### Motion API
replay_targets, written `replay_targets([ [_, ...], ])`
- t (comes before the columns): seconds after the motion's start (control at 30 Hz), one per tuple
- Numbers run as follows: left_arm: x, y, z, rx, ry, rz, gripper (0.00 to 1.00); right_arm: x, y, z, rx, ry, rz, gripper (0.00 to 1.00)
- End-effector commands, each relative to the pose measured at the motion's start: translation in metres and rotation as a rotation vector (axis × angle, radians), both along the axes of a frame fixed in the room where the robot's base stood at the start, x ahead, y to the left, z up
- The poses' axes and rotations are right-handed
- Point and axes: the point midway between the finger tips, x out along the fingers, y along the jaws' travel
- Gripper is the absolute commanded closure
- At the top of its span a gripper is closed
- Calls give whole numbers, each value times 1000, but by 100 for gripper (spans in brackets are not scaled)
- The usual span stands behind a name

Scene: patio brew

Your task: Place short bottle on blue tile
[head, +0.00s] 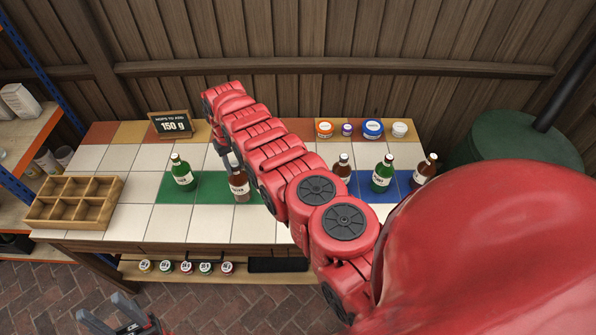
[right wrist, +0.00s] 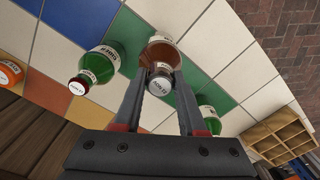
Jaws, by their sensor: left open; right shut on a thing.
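My right gripper (right wrist: 160,85) is shut on a brown bottle (right wrist: 163,52) with a pale cap. The same bottle shows in the head view (head: 239,187) over the green tiles (head: 211,190); I cannot tell whether it touches them. The blue tile area (head: 364,187) is on the right half of the table, partly hidden by my right arm. A brown bottle (head: 342,172), a green bottle (head: 382,176) and another brown bottle (head: 424,170) stand there. Which bottle is the short one is unclear. My left gripper (head: 122,312) is open and empty, low in front of the table.
A green bottle (head: 183,174) stands left of the held one. Another green bottle (right wrist: 100,65) with a red cap stands close on its other side, hidden in the head view. A wooden crate (head: 73,203) sits at the left. Several small tubs (head: 372,129) line the back edge.

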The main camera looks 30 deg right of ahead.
Motion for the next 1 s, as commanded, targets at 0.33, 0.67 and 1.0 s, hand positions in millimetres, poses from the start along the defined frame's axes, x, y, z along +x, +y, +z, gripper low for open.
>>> replay_targets([
  [0.33,0,0,2,0,0,0,50,0,-2,1,-1,-2,-8,100],
  [0.67,0,0,11,0,0,0,50,-2,-16,0,-1,-4,-52,100],
  [1.0,0,0,14,0,0,0,50,-6,-22,-3,-2,1,-69,100],
])
